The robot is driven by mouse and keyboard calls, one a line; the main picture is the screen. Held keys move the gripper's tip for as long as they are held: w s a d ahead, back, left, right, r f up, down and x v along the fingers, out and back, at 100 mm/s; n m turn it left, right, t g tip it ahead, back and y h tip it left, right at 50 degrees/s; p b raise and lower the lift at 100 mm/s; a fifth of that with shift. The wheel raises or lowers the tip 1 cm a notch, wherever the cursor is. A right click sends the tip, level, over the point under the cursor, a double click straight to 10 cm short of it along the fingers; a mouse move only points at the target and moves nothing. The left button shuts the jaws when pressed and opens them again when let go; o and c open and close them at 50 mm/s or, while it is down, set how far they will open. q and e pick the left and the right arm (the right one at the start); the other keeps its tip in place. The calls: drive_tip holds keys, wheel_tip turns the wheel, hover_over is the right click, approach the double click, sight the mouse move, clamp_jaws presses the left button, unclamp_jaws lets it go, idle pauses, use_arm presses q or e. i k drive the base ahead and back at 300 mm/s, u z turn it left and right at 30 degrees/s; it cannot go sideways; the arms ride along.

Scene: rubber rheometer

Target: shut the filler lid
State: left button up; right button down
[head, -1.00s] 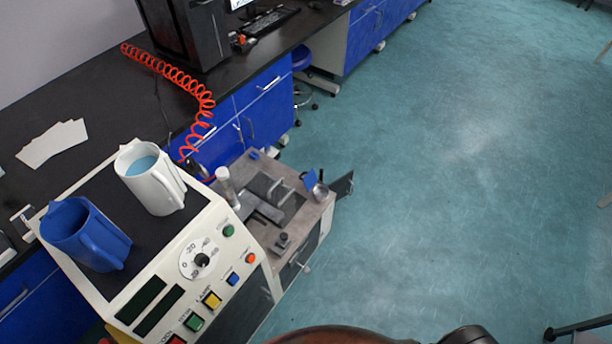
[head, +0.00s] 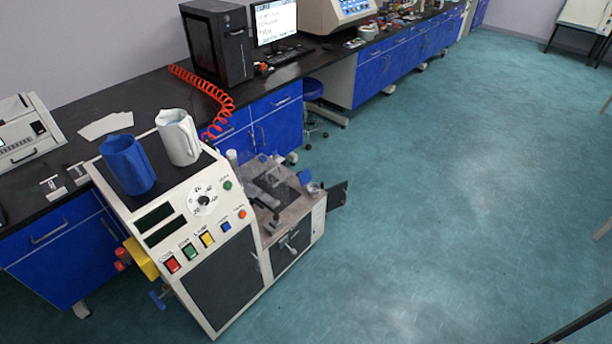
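The rheometer (head: 222,268) is a cream cabinet with a sloped button panel and a lower section on its right. On that lower section's grey-brown top (head: 290,211) stand a white cylinder (head: 232,158), a small blue plate (head: 304,177) and a small round metal part (head: 314,188) at the right edge. The round part may be the filler with its lid; it is too small to tell which piece is the lid or how far it is open. A dark panel (head: 337,195) sticks out from the right side. Neither gripper is in view.
A blue jug (head: 128,165) and a white jug (head: 178,137) stand on the rheometer's black top. A black bench (head: 75,150) with blue cabinets runs behind. A red coiled hose (head: 205,88) hangs near the rheometer. The green floor (head: 430,200) at right is clear.

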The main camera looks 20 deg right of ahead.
sight(305, 177)
drive_tip(key=z, duration=0.7)
drive_tip(key=i, duration=1.9)
drive_tip(key=u, duration=0.65)
